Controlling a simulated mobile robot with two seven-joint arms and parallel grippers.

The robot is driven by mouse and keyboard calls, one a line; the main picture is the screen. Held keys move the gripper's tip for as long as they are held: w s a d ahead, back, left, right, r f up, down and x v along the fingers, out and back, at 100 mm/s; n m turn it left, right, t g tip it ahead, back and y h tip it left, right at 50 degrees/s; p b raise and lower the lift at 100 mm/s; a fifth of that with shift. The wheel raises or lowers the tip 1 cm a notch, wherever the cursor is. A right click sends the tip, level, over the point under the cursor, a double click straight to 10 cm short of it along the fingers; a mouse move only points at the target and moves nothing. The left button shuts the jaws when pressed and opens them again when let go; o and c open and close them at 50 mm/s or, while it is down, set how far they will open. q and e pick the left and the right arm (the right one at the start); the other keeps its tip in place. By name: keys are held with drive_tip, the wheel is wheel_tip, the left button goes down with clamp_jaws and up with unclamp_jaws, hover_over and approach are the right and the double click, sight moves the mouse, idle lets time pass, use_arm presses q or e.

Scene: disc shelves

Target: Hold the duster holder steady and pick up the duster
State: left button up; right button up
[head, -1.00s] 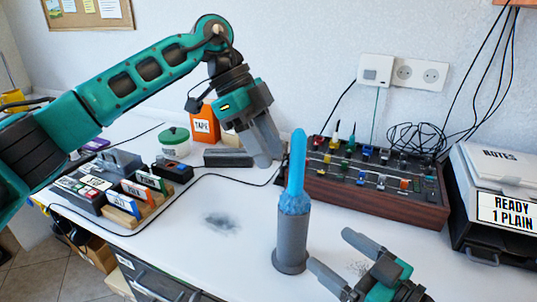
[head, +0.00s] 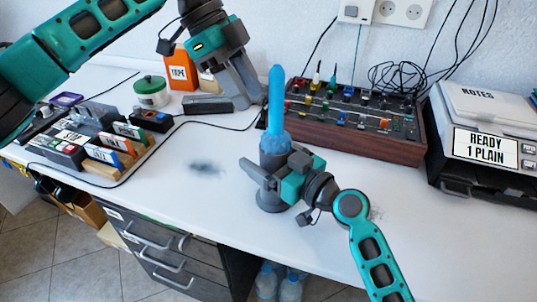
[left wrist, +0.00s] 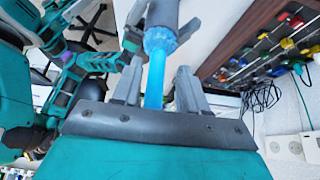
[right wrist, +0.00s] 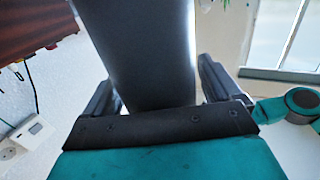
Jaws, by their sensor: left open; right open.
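The grey duster holder (head: 271,200) stands upright on the white table. The blue duster (head: 276,100) stands in it, handle up, fluffy part (head: 275,143) at the holder's rim. My right gripper (head: 268,163) is open with its fingers on either side of the holder's upper part; the dark holder (right wrist: 150,50) fills the space between them in the right wrist view. My left gripper (head: 243,92) is open, left of the handle in the head view. In the left wrist view the blue handle (left wrist: 154,80) shows between its fingers; contact is not visible.
A wooden control panel (head: 345,135) with knobs and cables stands behind the holder. A labelled black tray unit (head: 480,145) is at right. Labelled discs in racks (head: 100,150), a green-lidded jar (head: 150,92) and an orange tape box (head: 181,70) are at left. The table front is clear.

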drive_tip(key=shift+c, duration=0.2)
drive_tip(key=c, duration=1)
use_arm(q)
drive_tip(key=shift+o, duration=0.3)
use_arm(e)
drive_tip(key=shift+c, duration=0.2)
